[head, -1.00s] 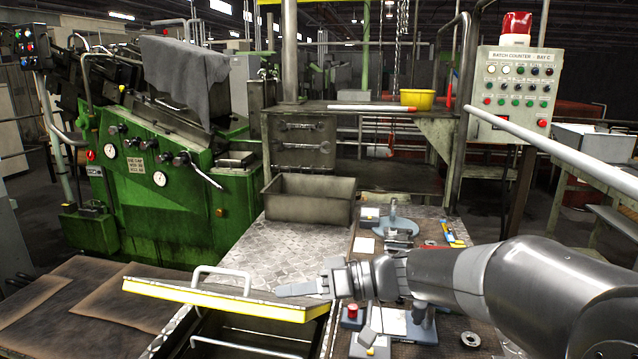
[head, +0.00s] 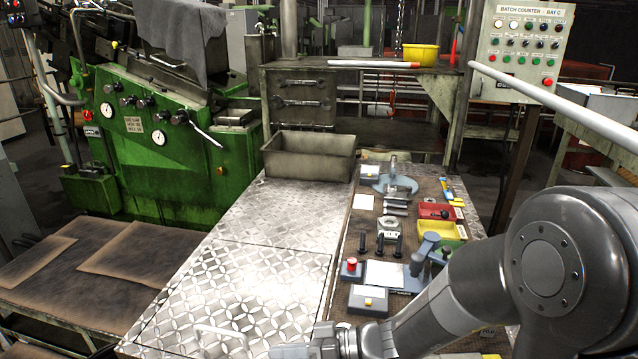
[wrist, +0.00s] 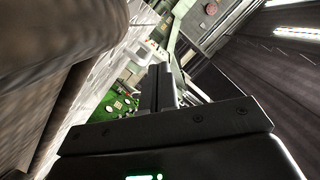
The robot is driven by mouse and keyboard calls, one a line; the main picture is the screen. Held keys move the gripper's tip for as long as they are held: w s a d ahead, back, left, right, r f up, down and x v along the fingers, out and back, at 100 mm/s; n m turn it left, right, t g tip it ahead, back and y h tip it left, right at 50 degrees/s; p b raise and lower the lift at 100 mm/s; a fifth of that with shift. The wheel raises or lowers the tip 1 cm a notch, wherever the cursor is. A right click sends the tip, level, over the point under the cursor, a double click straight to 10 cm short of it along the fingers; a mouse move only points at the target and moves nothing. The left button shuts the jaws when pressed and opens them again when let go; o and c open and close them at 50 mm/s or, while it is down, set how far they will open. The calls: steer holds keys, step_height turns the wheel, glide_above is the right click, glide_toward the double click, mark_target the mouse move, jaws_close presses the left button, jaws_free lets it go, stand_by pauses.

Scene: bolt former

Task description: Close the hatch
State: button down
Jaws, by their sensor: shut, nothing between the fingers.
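The hatch (head: 240,290) is a square diamond-plate panel in the lower middle of the head view. It lies flat and looks flush with the plate around it, with a thin seam along its edges. Its pale bar handle (head: 212,340) is near the bottom of the picture. The hatch's near edge is cut off by the frame. My gripper (head: 288,351) is low at the bottom edge, over the hatch's near right part. Its fingers are shut and empty; they also show in the wrist view (wrist: 161,88). I cannot tell whether it touches the hatch.
A bench (head: 340,235) with several small tools and red and yellow trays runs along the right. A metal bin (head: 310,157) stands behind the hatch. A green machine (head: 150,165) is at left. Brown mats (head: 120,265) lie to the left.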

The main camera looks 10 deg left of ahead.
steer(key=shift+f, duration=0.15)
stand_by(0.4)
step_height(320, 180, up, 4)
steer(key=shift+f, duration=0.2)
steer(key=s+v, duration=0.1)
steer(key=v, duration=0.9)
steer(key=shift+s+r, duration=0.2)
steer(key=shift+r, duration=0.25)
steer(key=s+d+f+m+t+h, duration=0.1)
steer(key=s+d+m+h, duration=0.45)
steer(key=d+h, duration=0.3)
steer(key=d+r+m+t+h, duration=0.6)
steer(key=d+m+h, duration=0.1)
steer(key=d, duration=0.4)
steer(key=shift+d+t, duration=0.2)
steer(key=shift+t, duration=0.2)
